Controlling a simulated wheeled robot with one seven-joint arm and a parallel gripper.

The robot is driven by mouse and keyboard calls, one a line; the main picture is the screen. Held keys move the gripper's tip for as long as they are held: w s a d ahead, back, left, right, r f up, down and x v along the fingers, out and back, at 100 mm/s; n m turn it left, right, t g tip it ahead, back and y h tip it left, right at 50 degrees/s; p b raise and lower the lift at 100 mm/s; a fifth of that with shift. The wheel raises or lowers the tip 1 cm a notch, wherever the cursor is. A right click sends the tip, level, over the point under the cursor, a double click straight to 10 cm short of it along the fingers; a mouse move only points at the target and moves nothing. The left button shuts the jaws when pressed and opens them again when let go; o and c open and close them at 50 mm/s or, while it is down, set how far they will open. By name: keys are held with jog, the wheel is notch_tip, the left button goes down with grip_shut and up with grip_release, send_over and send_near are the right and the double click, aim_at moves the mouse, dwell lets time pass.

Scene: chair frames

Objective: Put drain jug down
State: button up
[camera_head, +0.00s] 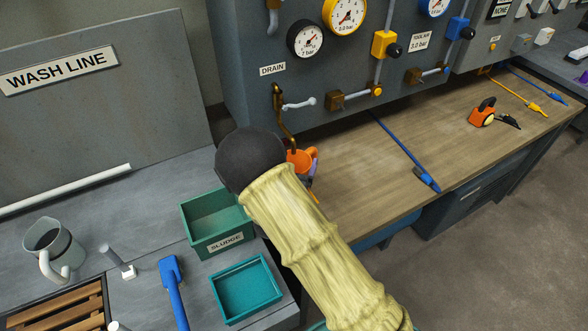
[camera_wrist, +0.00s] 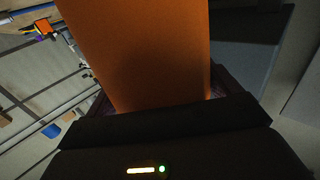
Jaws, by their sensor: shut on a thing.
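The orange drain jug (camera_head: 299,158) shows only in part past my yellow-sleeved arm, just below the brass drain spout (camera_head: 279,105). In the wrist view its plain orange side (camera_wrist: 145,50) fills the middle of the picture. My gripper (camera_wrist: 160,98) is shut on the jug, with a dark finger on each side of it. In the head view my arm and its dark round joint hide most of the gripper and the jug's base. I cannot tell whether the jug touches the bench.
The wooden bench (camera_head: 360,165) is largely clear, with a blue hose wand (camera_head: 405,152) lying across it. At left are a green sludge bin (camera_head: 213,220), a teal tray (camera_head: 246,288), a grey jug (camera_head: 54,250) and a blue-handled tool (camera_head: 172,285). A gauge panel stands behind.

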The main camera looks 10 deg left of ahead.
jog(key=shift+w+a+f+p, duration=0.1)
jog(key=shift+f+p, duration=0.2)
jog(key=shift+f, duration=0.55)
jog(key=shift+w+a+f+p, duration=0.1)
jog(key=shift+f+p, duration=0.2)
jog(key=shift+f, duration=0.55)
jog(key=shift+f, duration=0.2)
jog(key=o, duration=1.1)
jog(key=shift+r, duration=0.1)
